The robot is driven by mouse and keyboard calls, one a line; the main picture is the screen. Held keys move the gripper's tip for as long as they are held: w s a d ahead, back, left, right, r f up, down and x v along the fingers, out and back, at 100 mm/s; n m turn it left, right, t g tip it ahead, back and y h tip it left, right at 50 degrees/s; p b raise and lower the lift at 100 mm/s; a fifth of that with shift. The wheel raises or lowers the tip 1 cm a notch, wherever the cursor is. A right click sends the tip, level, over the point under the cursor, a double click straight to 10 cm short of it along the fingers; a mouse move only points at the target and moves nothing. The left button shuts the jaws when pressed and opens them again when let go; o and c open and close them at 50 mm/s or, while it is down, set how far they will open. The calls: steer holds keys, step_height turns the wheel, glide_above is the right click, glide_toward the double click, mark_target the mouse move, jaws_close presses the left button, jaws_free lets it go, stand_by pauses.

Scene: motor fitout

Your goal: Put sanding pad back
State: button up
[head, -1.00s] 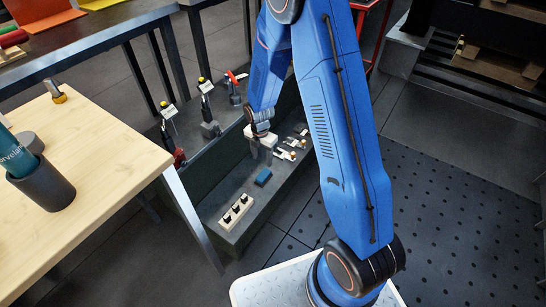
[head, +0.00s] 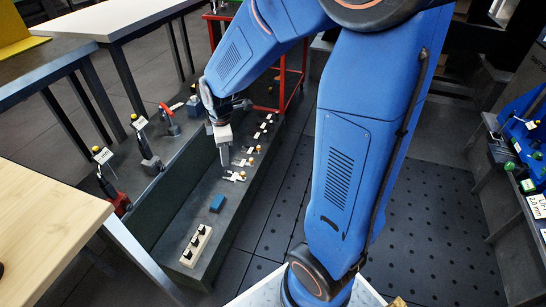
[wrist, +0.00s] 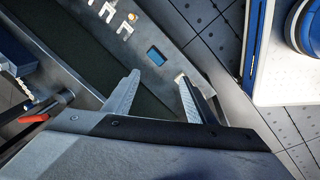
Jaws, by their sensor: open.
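A small blue block (head: 217,203), which may be the sanding pad, lies on the dark grey ledge (head: 200,219) of the long low bench. It also shows in the wrist view (wrist: 156,56), ahead of my fingertips and between their lines. My gripper (wrist: 158,78) is open, with nothing between its two grey fingers. In the head view my gripper (head: 225,152) hangs over the bench beyond the blue block, pointing down. The gap to the ledge below is hard to judge.
A pale holder with several black pegs (head: 196,245) stands nearer on the ledge. Several small fittings with white tags (head: 243,162) line it farther on. Tagged tools (head: 146,140) stand on the left side. A wooden table (head: 45,215) is at left; perforated dark floor (head: 420,230) lies right.

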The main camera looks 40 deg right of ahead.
steer(key=s+d+r+m+t, duration=0.1)
steer(key=s+r+m, duration=0.6)
steer(key=s, duration=0.5)
steer(key=s+d+r+m+t, duration=0.1)
steer(key=s+d+r+m, duration=0.1)
steer(key=s+r+m, duration=0.5)
steer(key=shift+s+d+t, duration=0.15)
steer(key=shift+s+t, duration=0.15)
steer(key=shift+s, duration=2.15)
steer(key=shift+c, duration=0.2)
